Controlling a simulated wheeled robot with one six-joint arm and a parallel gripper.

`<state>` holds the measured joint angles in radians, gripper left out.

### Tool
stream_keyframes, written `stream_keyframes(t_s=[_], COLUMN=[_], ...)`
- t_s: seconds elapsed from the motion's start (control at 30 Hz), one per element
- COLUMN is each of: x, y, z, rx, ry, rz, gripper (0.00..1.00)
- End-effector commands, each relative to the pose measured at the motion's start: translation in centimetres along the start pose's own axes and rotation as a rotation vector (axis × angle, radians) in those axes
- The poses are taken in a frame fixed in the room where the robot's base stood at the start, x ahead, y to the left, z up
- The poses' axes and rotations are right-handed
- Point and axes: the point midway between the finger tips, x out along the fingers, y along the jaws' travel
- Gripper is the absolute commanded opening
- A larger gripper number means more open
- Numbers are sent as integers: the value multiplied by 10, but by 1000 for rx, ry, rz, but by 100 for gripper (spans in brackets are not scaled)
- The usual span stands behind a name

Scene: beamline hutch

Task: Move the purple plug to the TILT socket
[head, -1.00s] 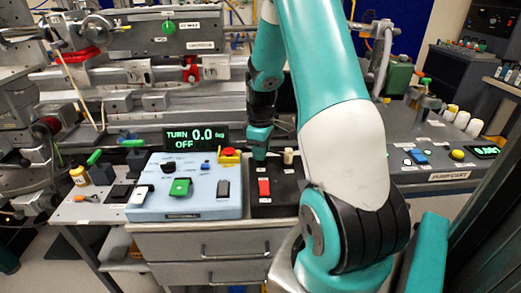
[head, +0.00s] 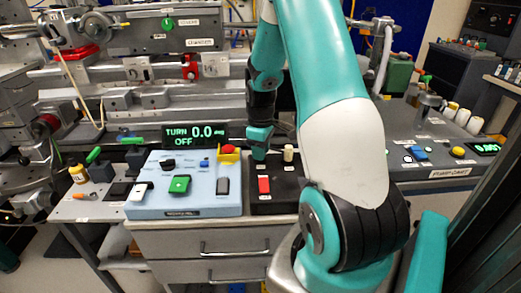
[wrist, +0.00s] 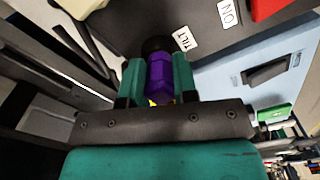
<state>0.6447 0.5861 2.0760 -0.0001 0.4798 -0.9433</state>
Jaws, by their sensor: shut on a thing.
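The purple plug (wrist: 159,76) is held between the two teal fingers of my gripper (wrist: 160,82), which is shut on it. Its far end meets a round black socket (wrist: 157,44) beside the TILT label (wrist: 182,40). I cannot tell how deep the plug sits in it. In the head view my gripper (head: 259,143) points down at the back left of the black box (head: 284,205). The plug is hidden there.
The light blue control box (head: 150,208) with a red button (head: 228,149) and a TURN OFF display (head: 194,135) stands close on the left.

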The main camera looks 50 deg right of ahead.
Motion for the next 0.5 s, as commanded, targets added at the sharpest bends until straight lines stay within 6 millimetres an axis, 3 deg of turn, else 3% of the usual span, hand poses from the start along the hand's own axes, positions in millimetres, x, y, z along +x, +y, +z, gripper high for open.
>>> stream_keyframes(t_s=[0.27, 0.3, 0.4, 0.5], x=[1, 1, 1, 1], y=[0, 0, 0, 0], z=[0, 0, 0, 0], rx=[0, 0, 0, 0], ry=[0, 0, 0, 0], rz=[0, 0, 0, 0], gripper=[0, 36, 57, 57])
